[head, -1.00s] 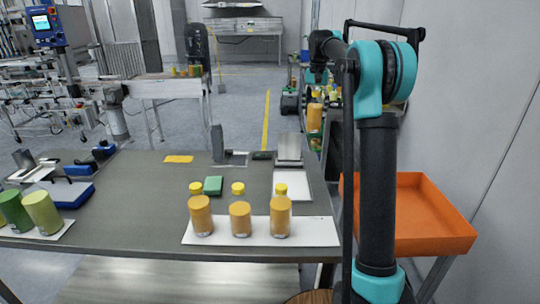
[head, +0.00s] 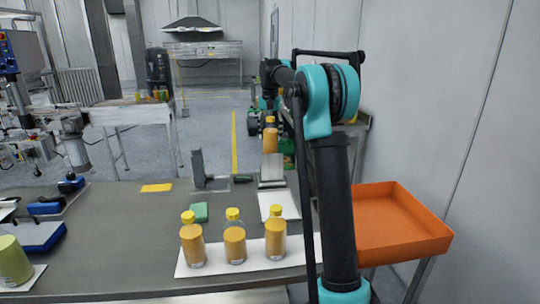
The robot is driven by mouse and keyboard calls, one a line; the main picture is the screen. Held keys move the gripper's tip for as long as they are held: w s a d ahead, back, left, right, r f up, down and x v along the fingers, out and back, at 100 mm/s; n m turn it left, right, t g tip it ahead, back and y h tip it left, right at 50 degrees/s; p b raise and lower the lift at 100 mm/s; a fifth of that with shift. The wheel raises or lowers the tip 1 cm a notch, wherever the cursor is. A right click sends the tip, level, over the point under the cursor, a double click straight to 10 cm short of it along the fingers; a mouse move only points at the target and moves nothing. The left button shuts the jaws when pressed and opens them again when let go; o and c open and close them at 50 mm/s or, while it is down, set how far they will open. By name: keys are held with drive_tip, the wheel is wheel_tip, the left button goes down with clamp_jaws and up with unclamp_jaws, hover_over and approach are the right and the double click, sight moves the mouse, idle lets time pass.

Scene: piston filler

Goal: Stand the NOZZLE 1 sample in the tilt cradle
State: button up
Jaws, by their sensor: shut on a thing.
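A bottle of orange liquid with a yellow cap (head: 270,139) hangs upright in my gripper (head: 270,112); I take it for the NOZZLE 1 sample, but no label is readable. My gripper is small and dark in the head view, above the bottle and shut on it at its top. The tilt cradle seems to be the grey metal piece (head: 271,172) at the back right of the table. The bottle's lower end lines up just over or behind the cradle's upper edge; I cannot tell whether they touch.
Several similar bottles stand at the front; three orange ones, such as this one (head: 192,246), are on a white mat (head: 215,268). A white sheet (head: 280,205) lies before the cradle. A grey upright stand (head: 198,168) is left of it. An orange tray (head: 400,222) is at right.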

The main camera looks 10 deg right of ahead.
sight(271, 123)
drive_tip(key=shift+f, duration=4.4)
drive_tip(key=shift+f, duration=0.15)
drive_tip(key=o, duration=1.6)
drive_tip(key=shift+c, duration=0.2)
wheel_tip(271, 123, up, 12)
drive_tip(key=shift+r, duration=0.15)
